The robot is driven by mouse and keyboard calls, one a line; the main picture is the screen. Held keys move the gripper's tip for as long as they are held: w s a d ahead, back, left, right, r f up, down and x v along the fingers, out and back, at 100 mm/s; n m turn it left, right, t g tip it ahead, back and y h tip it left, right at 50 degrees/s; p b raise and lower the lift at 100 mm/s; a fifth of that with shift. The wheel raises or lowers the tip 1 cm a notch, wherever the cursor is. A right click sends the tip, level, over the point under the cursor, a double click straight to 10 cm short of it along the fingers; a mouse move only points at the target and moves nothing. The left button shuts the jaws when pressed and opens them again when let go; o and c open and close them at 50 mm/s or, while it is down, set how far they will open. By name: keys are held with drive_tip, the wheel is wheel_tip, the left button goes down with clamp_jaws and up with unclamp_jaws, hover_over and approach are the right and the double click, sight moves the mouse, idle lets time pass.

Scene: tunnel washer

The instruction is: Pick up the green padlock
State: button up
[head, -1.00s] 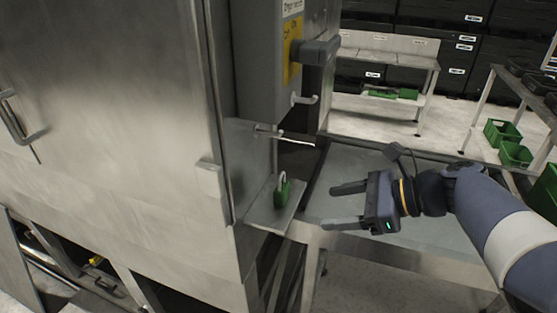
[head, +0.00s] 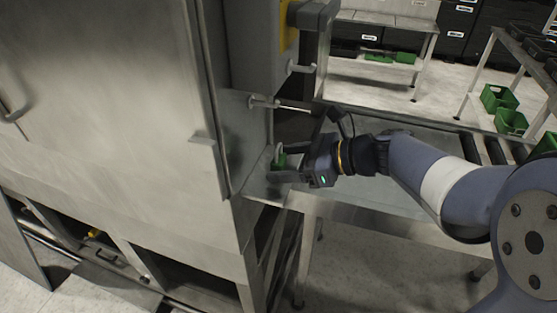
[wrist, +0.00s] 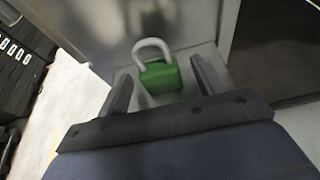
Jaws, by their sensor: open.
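The green padlock (head: 280,160) stands upright on a small metal ledge (head: 262,188) beside the washer's side wall. In the wrist view the padlock (wrist: 160,76) shows its green body and pale shackle on top. My gripper (head: 284,163) is open, with its fingers reaching to either side of the padlock. In the wrist view the fingertips (wrist: 160,80) flank the padlock, with a gap visible on each side. In the head view, the fingers and gripper body partly hide the padlock.
The large steel washer cabinet (head: 100,90) stands close on the left. A metal rod (head: 282,105) sticks out above the ledge, over my gripper. A steel table (head: 390,180) lies under my arm. Green bins (head: 498,98) stand on the floor at the back right.

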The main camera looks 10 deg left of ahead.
drive_tip(key=shift+a+f, duration=0.25)
drive_tip(key=shift+a, duration=0.4)
drive_tip(key=shift+c, duration=0.3)
drive_tip(key=c, duration=1.1)
